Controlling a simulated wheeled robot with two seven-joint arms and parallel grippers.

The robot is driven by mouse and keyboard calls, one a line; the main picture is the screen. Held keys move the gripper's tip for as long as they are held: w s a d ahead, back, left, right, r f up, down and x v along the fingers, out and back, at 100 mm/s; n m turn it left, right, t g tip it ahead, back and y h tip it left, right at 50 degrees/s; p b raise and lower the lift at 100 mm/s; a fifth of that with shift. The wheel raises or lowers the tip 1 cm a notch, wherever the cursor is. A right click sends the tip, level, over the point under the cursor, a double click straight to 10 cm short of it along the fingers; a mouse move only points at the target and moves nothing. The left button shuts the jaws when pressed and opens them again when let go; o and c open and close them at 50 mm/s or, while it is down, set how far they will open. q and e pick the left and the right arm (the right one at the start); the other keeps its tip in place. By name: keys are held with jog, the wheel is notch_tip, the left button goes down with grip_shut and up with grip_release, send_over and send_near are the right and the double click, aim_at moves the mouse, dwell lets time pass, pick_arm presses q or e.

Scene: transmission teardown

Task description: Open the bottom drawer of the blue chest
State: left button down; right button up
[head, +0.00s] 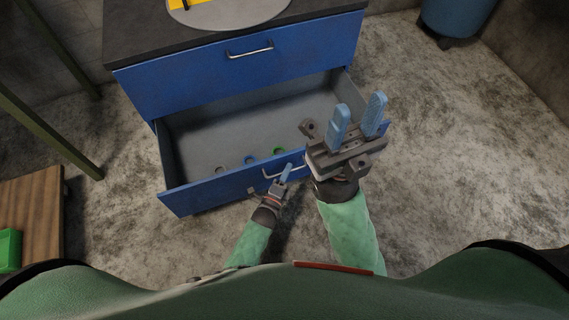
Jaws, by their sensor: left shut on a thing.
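The blue chest (200,82) stands ahead with a dark top. Its upper drawer is shut and has a silver handle (250,52). The bottom drawer (215,190) is pulled well out, and its grey inside shows. Several small rings lie in it near the front, among them a grey, a blue and a green one. My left gripper (286,174) is shut on the bottom drawer's handle (270,175) at the drawer front. My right gripper (359,115) is open and empty, raised above the right end of the drawer, its two blue fingers apart.
A round grey plate (235,14) with a yellow item lies on the chest top. A wooden surface (32,215) with a green bin (10,250) is at the left. A blue barrel (455,18) stands at the back right. The concrete floor at the right is clear.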

pick_arm(q)
jog(key=shift+s+f, duration=0.1)
jog(key=shift+s, duration=0.1)
jog(key=c, duration=1.5)
grip_release()
